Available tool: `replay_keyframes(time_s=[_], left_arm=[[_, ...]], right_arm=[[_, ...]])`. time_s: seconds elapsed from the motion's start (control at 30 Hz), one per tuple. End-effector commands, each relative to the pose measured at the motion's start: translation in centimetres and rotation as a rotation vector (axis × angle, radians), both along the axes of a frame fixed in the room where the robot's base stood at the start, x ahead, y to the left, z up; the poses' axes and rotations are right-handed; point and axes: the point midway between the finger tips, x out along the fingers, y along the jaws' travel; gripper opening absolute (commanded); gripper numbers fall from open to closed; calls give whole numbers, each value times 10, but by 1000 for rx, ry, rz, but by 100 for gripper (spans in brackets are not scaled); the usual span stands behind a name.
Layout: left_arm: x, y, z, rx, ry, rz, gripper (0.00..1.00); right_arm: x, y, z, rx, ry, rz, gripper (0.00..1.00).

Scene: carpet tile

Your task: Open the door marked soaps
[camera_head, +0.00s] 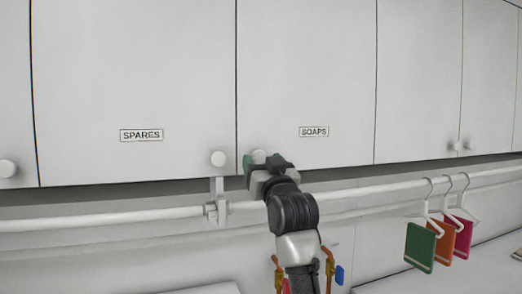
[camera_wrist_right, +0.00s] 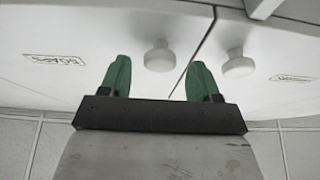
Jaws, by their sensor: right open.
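The door marked SOAPS (camera_head: 306,75) is a white upper cabinet door in the head view, shut flush with its neighbours. Its label (camera_head: 313,131) is near the lower middle. Its round white knob (camera_head: 258,156) is at the lower left corner, partly hidden by my right gripper (camera_head: 264,164). In the right wrist view the picture is turned over. There the soaps knob (camera_wrist_right: 159,56) appears between and beyond the two green fingertips of my open right gripper (camera_wrist_right: 160,78), with no visible contact. My left gripper is not in view.
The SPARES door (camera_head: 135,80) adjoins on the left, its knob (camera_head: 218,158) close to my right gripper. A white rail (camera_head: 375,188) runs below the doors, with a bracket (camera_head: 216,200) nearby. Coloured cloths (camera_head: 420,246) hang from hangers at right.

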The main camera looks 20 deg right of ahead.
Motion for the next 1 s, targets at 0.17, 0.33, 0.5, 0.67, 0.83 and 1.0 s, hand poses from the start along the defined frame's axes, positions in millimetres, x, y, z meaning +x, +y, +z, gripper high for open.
replay_keyframes(time_s=[0.17, 0.33, 0.5, 0.67, 0.83, 1.0], left_arm=[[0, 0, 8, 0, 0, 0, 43], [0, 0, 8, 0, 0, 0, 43], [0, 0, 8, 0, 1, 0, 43], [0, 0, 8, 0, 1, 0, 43], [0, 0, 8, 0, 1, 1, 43], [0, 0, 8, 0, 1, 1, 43]], right_arm=[[11, 0, 5, 0, 1, 0, 62], [13, 1, 5, 0, 0, 0, 62], [13, 1, 4, 0, 0, 0, 56], [13, 1, 4, 0, 0, 0, 32], [13, 1, 4, 0, 0, 0, 6], [12, 0, 4, 0, 0, 1, 0]])
